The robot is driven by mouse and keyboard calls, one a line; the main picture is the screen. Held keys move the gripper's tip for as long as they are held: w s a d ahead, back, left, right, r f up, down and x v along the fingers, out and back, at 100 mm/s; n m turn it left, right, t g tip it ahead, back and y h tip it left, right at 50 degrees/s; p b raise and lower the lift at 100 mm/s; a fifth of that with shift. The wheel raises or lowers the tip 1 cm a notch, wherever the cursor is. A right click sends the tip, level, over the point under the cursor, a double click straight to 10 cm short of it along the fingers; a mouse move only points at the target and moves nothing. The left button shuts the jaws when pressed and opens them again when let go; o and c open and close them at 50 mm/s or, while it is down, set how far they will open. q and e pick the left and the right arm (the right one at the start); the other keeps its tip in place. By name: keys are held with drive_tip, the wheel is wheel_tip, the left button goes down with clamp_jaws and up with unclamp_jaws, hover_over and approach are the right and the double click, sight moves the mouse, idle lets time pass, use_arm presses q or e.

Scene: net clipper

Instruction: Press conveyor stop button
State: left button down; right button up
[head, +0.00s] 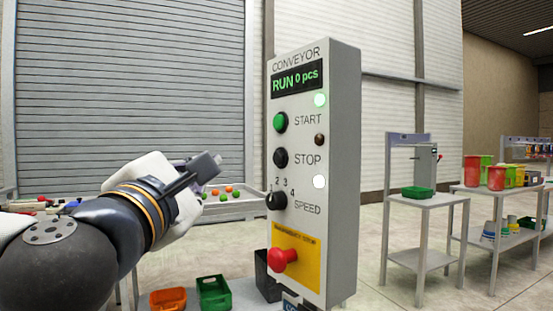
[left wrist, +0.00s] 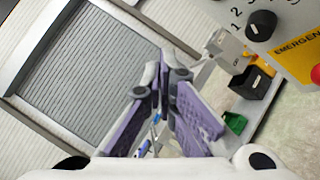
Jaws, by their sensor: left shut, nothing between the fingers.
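The grey conveyor control panel (head: 345,170) stands upright in the middle of the head view. Its display (head: 297,79) reads "RUN 0 pcs". The black STOP button (head: 281,158) sits below the green START button (head: 281,122) and above the black speed knob (head: 276,201). My left gripper (head: 212,165) is shut and empty, left of the panel near STOP height, apart from the button. In the left wrist view its purple-grey fingers (left wrist: 168,82) meet at the tips, and the speed knob (left wrist: 261,24) shows at upper right. STOP is outside that view. My right gripper is not in view.
A red emergency stop button (head: 283,259) sits on a yellow plate low on the panel. Orange (head: 168,299) and green (head: 214,292) bins are below left. A tray with coloured balls (head: 240,206) is behind the gripper. Tables with bins stand at right.

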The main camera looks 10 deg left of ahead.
sight(279, 158)
use_arm(q)
drive_tip(key=w+d+b, duration=0.1)
drive_tip(key=w+d, duration=0.5)
drive_tip(key=shift+w+b, duration=0.2)
drive_tip(key=shift+b, duration=0.15)
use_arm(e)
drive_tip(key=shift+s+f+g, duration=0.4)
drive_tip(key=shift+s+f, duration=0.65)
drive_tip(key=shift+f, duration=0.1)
use_arm(q)
drive_tip(key=shift+w+d+f, duration=0.1)
drive_tip(key=shift+w+d, duration=0.15)
drive_tip(key=shift+w, duration=0.05)
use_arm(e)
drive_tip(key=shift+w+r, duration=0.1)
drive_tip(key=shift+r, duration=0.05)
